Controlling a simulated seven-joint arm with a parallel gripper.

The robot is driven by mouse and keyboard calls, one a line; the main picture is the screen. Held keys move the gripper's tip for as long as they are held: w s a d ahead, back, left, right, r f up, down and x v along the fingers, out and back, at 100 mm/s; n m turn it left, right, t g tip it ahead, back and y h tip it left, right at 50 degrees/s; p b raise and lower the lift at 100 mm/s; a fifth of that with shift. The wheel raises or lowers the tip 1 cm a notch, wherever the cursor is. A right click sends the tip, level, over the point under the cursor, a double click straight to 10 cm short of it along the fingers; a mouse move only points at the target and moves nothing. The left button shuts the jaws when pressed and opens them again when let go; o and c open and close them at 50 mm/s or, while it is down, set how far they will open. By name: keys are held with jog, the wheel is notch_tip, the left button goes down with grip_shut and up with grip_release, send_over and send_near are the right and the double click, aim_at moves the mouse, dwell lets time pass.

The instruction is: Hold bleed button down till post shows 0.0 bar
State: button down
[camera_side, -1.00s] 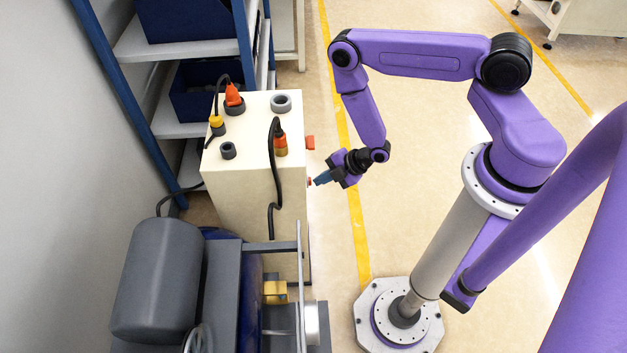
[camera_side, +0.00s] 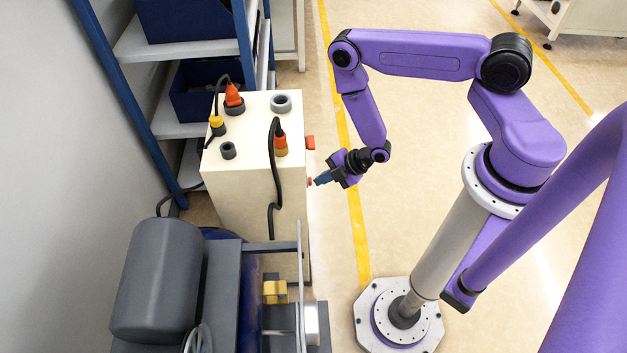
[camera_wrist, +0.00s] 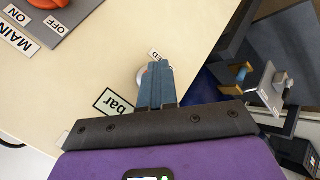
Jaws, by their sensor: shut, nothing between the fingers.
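The cream post (camera_side: 258,205) stands left of my arm, its right face toward my gripper (camera_side: 319,180). A small red button (camera_side: 310,181) shows on that face at my blue fingertips. In the wrist view, my shut, empty gripper (camera_wrist: 157,70) covers most of the bleed button (camera_wrist: 140,78), whose pale rim and a reddish bit show beside the fingers. I cannot tell whether they touch or how far it is pressed. The bleed label (camera_wrist: 160,58) is partly hidden, with "ED" showing. A bar readout (camera_wrist: 118,103) shows only "bar"; its number is hidden.
An orange main switch (camera_wrist: 46,4) with ON and OFF marks is on the same face; its orange knob (camera_side: 310,142) shows in the side view. Plugs and a black cable (camera_side: 273,170) are on the post. A grey motor (camera_side: 160,280) stands in front.

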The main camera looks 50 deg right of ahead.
jog(key=shift+s+d, duration=0.6)
jog(key=shift+d, duration=0.05)
jog(key=shift+s, duration=0.1)
jog(key=shift+s+d, duration=1.7)
jog(key=shift+d, duration=0.05)
